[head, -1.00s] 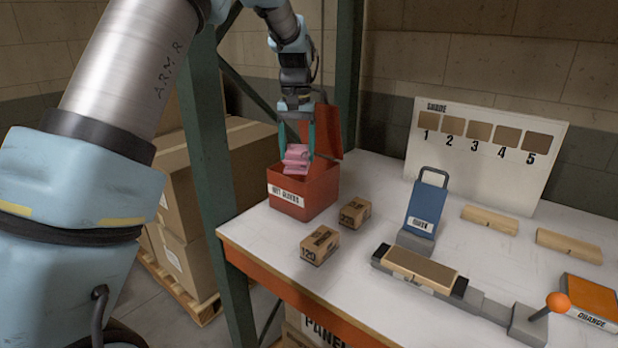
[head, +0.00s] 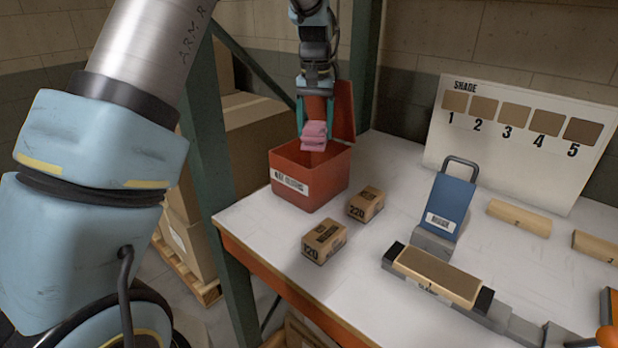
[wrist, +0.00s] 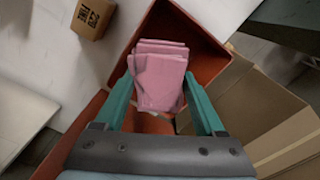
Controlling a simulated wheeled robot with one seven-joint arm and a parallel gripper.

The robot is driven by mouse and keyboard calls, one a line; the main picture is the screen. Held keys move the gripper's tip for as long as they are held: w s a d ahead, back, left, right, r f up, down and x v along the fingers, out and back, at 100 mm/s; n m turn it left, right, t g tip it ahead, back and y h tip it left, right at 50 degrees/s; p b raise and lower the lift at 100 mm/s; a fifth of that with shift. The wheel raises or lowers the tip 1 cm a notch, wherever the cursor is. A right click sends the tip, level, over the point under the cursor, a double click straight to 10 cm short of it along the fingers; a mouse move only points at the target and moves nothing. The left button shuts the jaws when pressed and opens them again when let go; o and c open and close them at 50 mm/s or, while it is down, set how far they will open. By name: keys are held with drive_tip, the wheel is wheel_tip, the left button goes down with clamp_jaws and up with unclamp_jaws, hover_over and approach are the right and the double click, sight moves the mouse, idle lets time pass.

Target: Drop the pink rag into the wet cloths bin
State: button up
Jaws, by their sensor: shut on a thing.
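The pink rag (head: 314,137) is a folded cloth held over the open mouth of the red wet cloths bin (head: 310,192). My gripper (head: 315,122) points down with its teal fingers on either side of the rag and is shut on it. In the wrist view the rag (wrist: 158,75) sits between the fingertips (wrist: 160,88), with the bin's red walls (wrist: 165,18) around and below it. The bin's lid (head: 344,112) stands open at the back. The lower edge of the rag is close to the rim level; I cannot tell its exact height.
Two small cardboard boxes, one marked 120 (head: 324,242) and one marked 220 (head: 366,204), stand in front of and right of the bin. A blue handled block (head: 450,205), a sanding fixture (head: 437,277) and a shade board (head: 520,140) are farther right. A green post (head: 215,170) stands left.

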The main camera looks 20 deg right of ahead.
drive_tip(key=shift+f+b, duration=1.2)
drive_tip(key=shift+f, duration=0.7)
drive_tip(key=o, duration=1.3)
drive_tip(key=shift+r, duration=0.15)
